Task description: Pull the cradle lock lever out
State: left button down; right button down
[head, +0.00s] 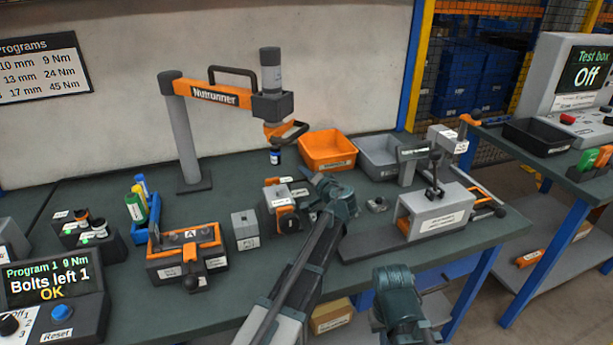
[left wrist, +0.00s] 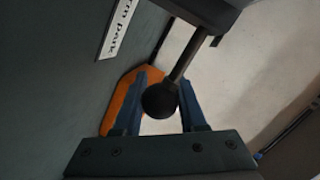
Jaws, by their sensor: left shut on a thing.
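The lever is a dark rod with a round black ball knob (left wrist: 160,100) in the left wrist view. It hangs from a dark body (left wrist: 205,10) at the top. My left gripper (left wrist: 165,88) has a blue finger on each side of the knob and is shut on it. In the head view my left gripper (head: 317,183) is beside a small grey and orange fixture (head: 281,216). I cannot tell whether this fixture is the cradle.
An orange bin (head: 327,148) and a grey bin (head: 378,155) stand behind. A grey press-like unit (head: 437,212) is to the right. The nutrunner (head: 220,95) overhangs the bench. A block (head: 245,228) and a fixture marked A (head: 190,247) are to the left.

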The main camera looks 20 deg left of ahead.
pick_arm(q)
jog(key=shift+w+d, duration=0.4)
jog(key=shift+d, duration=0.2)
jog(key=shift+w+d, duration=0.35)
jog(key=shift+d, duration=0.25)
jog(key=shift+c, duration=2.2)
grip_release()
jog(key=shift+s+d+r, duration=0.1)
jog(key=shift+s+d, duration=0.05)
jog(key=shift+s, duration=0.05)
jog(key=p+v, duration=0.3)
jog(key=v, duration=1)
jog(key=shift+s+d, duration=0.1)
